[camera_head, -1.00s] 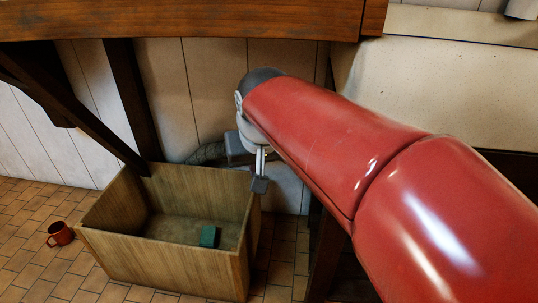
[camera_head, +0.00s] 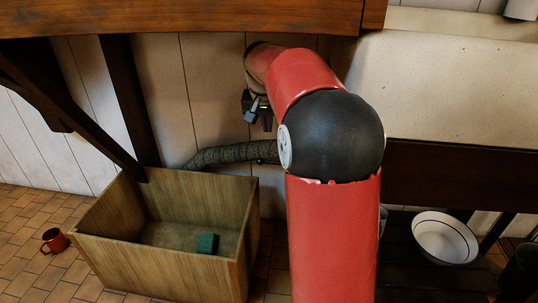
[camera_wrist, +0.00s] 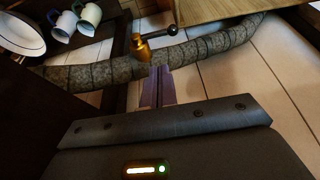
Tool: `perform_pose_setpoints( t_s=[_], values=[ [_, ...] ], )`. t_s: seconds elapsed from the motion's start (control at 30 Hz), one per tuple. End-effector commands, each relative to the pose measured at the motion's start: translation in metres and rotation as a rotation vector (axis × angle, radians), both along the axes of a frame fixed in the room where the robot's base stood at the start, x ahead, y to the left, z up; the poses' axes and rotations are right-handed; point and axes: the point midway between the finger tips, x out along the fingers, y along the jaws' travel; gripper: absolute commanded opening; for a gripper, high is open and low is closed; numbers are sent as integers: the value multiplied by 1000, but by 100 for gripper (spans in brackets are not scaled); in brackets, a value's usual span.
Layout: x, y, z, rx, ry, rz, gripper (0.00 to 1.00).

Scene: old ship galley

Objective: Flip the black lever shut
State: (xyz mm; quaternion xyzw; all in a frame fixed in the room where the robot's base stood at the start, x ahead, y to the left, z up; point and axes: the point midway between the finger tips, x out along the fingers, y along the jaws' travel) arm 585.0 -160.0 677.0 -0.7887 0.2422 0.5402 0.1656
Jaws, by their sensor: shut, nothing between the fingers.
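The black lever (camera_wrist: 160,34) is on a brass valve (camera_wrist: 141,48) on a lagged pipe, in the wrist view. It reaches right from the valve to a round black knob, roughly along the pipe. My gripper (camera_wrist: 158,70) is shut and empty. Its fingertips point at the pipe just below the valve in that view; I cannot tell whether they touch it. In the head view my gripper (camera_head: 267,123) hangs above the pipe (camera_head: 228,154), beneath my arm. The lever is too small and dark to make out clearly there.
A wooden crate (camera_head: 165,262) with a green block (camera_head: 207,243) stands at lower left. A red mug (camera_head: 55,240) lies beside it. A white bowl (camera_head: 445,238) sits on a low shelf at right. Mugs (camera_wrist: 62,26) show in the wrist view. A wooden beam (camera_head: 180,18) crosses above.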

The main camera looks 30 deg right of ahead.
Motion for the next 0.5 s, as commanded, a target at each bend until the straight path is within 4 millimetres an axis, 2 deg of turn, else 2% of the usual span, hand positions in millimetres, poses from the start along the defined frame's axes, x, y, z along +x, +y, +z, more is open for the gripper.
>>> perform_pose_setpoints(
  t_s=[0.13, 0.23, 0.5],
  values=[
    [1, -1, -5, 0, 0, 1, 0],
    [4, -3, -16, 0, 2, 0, 0],
    [21, -14, -69, 2, 3, 0, 0]
  ],
)
